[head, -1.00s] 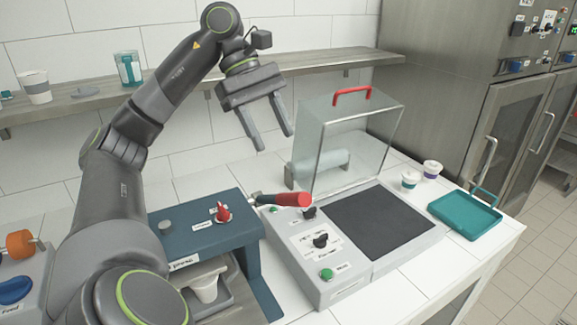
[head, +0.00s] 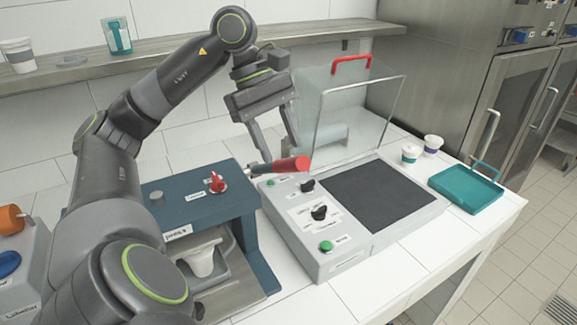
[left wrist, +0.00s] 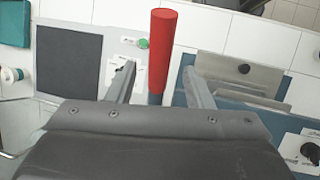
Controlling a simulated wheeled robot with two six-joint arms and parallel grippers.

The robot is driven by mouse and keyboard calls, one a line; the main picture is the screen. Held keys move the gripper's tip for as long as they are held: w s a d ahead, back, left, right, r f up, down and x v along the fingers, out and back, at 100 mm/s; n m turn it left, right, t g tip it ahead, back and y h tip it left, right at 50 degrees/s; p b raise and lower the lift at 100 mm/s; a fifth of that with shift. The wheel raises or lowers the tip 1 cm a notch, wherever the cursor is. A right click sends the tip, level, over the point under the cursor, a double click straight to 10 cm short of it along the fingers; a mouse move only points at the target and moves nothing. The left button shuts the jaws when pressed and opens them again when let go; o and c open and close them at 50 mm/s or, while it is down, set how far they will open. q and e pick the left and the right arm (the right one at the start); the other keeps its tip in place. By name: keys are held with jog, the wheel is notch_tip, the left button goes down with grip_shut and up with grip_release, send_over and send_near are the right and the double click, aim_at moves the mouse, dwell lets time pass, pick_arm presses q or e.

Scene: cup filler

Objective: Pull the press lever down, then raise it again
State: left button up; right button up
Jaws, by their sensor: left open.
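The press lever's red handle (head: 291,165) sticks out to the right from the blue press (head: 205,206) in the head view. In the left wrist view the red handle (left wrist: 163,52) points up the picture. My left gripper (head: 280,156) is open, pointing down, just above and behind the handle. In the left wrist view the handle lies between the two open fingers (left wrist: 160,85), with gaps on both sides. The pictures do not show contact. A white cup (head: 203,262) stands under the press. My right gripper is not in view.
A grey machine with a dark plate (head: 378,205) and a raised clear lid (head: 350,105) stands right of the press. Two small cups (head: 432,145) and a teal tray (head: 467,188) are farther right. A shelf (head: 190,60) runs along the wall behind.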

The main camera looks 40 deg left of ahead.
aim_at(289, 166)
pick_arm(q)
jog(key=shift+p+x, duration=0.45)
jog(key=shift+x, duration=2.25)
grip_shut()
